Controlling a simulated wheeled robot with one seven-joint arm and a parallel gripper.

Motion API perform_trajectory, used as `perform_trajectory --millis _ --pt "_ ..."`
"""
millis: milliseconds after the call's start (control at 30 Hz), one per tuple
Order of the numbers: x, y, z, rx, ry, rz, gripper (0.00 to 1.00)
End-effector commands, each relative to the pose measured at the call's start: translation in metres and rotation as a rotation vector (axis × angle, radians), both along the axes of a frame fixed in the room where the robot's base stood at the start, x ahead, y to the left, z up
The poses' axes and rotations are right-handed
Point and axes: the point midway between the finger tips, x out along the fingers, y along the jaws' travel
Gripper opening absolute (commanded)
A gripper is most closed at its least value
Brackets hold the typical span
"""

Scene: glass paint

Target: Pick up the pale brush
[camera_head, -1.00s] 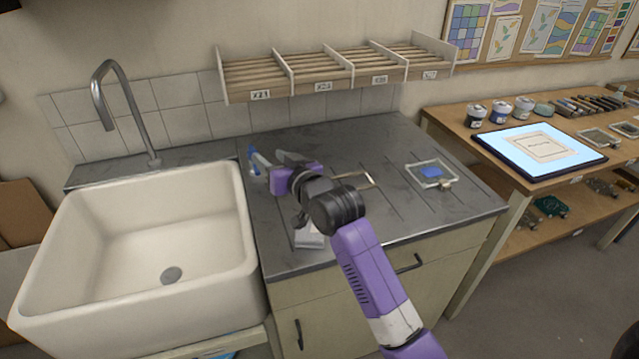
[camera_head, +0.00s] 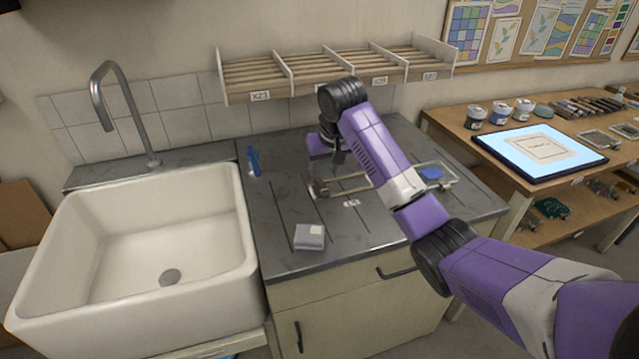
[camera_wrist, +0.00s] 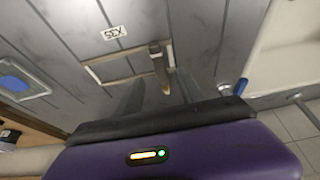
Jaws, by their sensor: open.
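I cannot tell how high the fingertips are. In the head view, my arm hides part of the gripper and rest.
A blue upright object (camera_head: 253,161) stands by the sink (camera_head: 140,250). A grey folded cloth or block (camera_head: 309,237) lies at the front. A glass piece with a blue patch (camera_head: 432,173) lies right. A slatted shelf (camera_head: 340,72) overhangs the counter's back.

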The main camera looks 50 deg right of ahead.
Motion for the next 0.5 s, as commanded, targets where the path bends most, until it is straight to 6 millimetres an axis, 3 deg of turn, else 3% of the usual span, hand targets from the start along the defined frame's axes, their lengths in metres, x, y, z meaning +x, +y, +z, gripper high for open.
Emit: perform_trajectory --millis 500 --pt "0.015 -0.013 -0.058 0.001 -0.001 -0.001 0.45"
